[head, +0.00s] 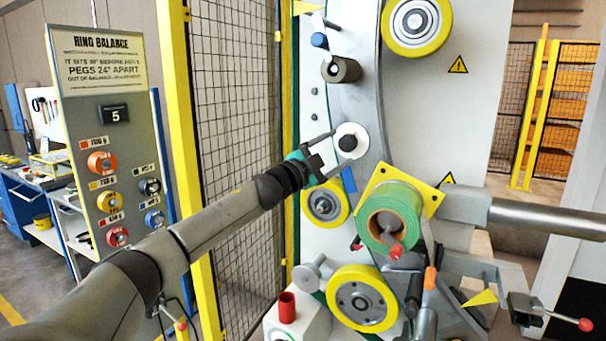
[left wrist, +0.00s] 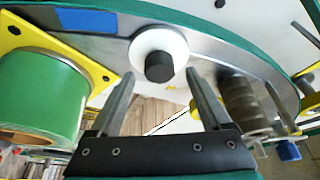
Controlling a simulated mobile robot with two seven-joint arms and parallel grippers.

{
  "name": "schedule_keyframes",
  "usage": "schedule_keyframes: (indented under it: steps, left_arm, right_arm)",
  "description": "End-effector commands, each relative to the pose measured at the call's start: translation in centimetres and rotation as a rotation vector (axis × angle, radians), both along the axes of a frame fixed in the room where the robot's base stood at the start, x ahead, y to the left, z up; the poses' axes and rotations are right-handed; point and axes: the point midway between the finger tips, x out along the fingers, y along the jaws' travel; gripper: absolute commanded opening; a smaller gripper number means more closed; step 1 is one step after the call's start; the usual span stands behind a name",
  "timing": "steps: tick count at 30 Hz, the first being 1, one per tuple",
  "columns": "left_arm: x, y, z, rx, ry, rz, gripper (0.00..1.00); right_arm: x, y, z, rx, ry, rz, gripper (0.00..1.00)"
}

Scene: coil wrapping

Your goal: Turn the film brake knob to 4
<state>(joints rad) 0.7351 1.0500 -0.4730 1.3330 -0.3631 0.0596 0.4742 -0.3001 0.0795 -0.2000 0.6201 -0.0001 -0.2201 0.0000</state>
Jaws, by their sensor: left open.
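A round white dial with a dark centre knob (head: 350,142) sits on the machine's grey curved ring, and I take it to be the film brake knob. In the left wrist view the black knob (left wrist: 159,67) stands out from the white disc (left wrist: 160,44). No numbers are readable on it. My left gripper (head: 327,152) is open and empty just in front of the dial. In the left wrist view its two fingers (left wrist: 160,88) point at the dial, one on each side of the knob, with gaps showing; contact cannot be seen. My right gripper is not in view.
A green film roll (head: 388,222) on a yellow plate (head: 428,194) is to the lower right of the dial. Yellow-rimmed rollers (head: 362,298) are below and above. A mesh fence (head: 235,100) and a sign board (head: 98,70) stand left. A grey tube (head: 540,216) is at right.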

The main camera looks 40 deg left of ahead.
Motion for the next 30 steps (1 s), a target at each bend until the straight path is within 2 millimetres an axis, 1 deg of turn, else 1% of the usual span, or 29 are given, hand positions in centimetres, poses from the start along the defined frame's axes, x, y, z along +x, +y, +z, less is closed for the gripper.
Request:
schedule_keyframes:
  steps: [1, 12, 21, 30]
  left_arm:
    - [-0.7, 0.1, -0.6, 0.002, 0.003, 0.001, 0.81]
    - [-4.7, 0.4, -1.5, 0.003, 0.004, 0.000, 0.81]
    - [-7.0, 0.5, -2.0, 0.001, 0.004, 0.000, 0.81]
    - [-8.7, 0.8, -2.3, 0.001, 0.003, 0.003, 0.81]
  right_arm:
    - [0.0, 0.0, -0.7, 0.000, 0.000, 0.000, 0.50]
    - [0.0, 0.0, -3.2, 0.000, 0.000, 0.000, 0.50]
    - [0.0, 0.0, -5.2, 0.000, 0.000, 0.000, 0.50]
    - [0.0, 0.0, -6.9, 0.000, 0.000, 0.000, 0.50]
